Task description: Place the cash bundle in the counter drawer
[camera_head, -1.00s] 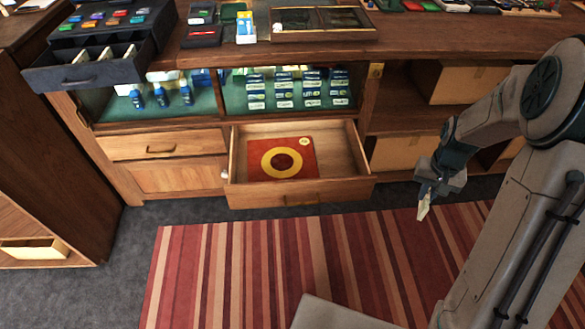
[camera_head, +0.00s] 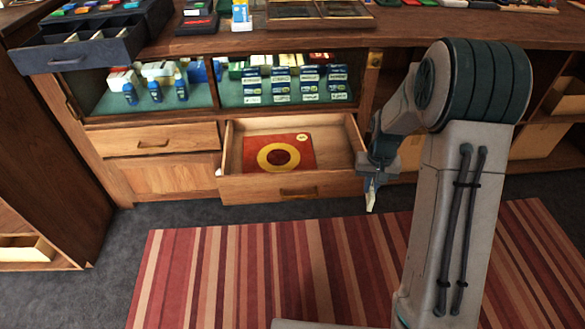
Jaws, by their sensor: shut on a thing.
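My gripper (camera_head: 370,187) is at the right front corner of the open counter drawer (camera_head: 345,147), pointing down. It is shut on a small pale thing, likely the cash bundle (camera_head: 371,200), which hangs below the fingers; only part of it shows. Whether the gripper is in front of the drawer or over its corner is hard to tell. The drawer is pulled out below the glass display. A red square with a yellow ring (camera_head: 278,154) lies in it, with bare wood around it.
A cash register (camera_head: 75,52) with its own till open stands on the counter at upper left. Boxes and bottles fill the glass display (camera_head: 215,95). A striped rug (camera_head: 250,265) covers the floor in front. A wooden cabinet (camera_head: 45,150) stands at left.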

